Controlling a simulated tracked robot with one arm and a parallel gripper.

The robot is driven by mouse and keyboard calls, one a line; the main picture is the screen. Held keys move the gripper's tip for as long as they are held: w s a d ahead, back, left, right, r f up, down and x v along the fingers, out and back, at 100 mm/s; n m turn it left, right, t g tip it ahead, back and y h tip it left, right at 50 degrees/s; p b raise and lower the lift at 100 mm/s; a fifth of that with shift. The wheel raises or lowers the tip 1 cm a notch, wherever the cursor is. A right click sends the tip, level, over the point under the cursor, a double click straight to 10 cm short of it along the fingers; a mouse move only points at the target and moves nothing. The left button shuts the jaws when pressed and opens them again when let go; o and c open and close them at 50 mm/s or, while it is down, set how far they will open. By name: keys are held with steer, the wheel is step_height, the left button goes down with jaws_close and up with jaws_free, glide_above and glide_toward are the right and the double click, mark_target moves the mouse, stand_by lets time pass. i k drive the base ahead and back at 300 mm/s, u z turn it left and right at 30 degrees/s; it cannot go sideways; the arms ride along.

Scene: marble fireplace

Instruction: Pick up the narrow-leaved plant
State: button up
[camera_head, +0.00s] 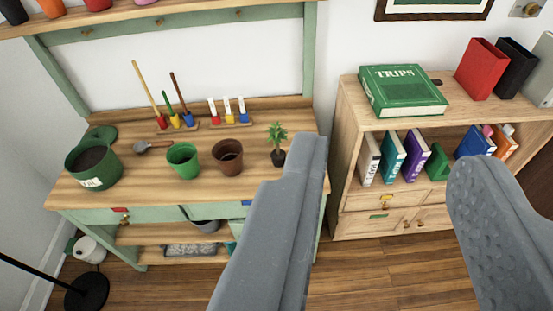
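A small plant with narrow green leaves (277,134) stands upright in a dark pot (278,158) near the right end of the wooden potting bench top (190,150). My gripper (400,165) is open, with its two grey fingers wide apart and nothing between them. The left finger's tip lies just right of the plant in the picture. The plant is well beyond the fingers and not touched.
A brown pot (228,156), a green pot (183,160), a trowel (150,146) and a large green soil pot (92,165) stand left of the plant. Upright tools are behind. A bookcase (352,120) with books is right. Wooden floor (365,270) lies in front.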

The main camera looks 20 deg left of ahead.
mark_target(278, 156)
steer(key=z, duration=0.1)
steer(key=i, duration=1)
steer(key=u, duration=0.1)
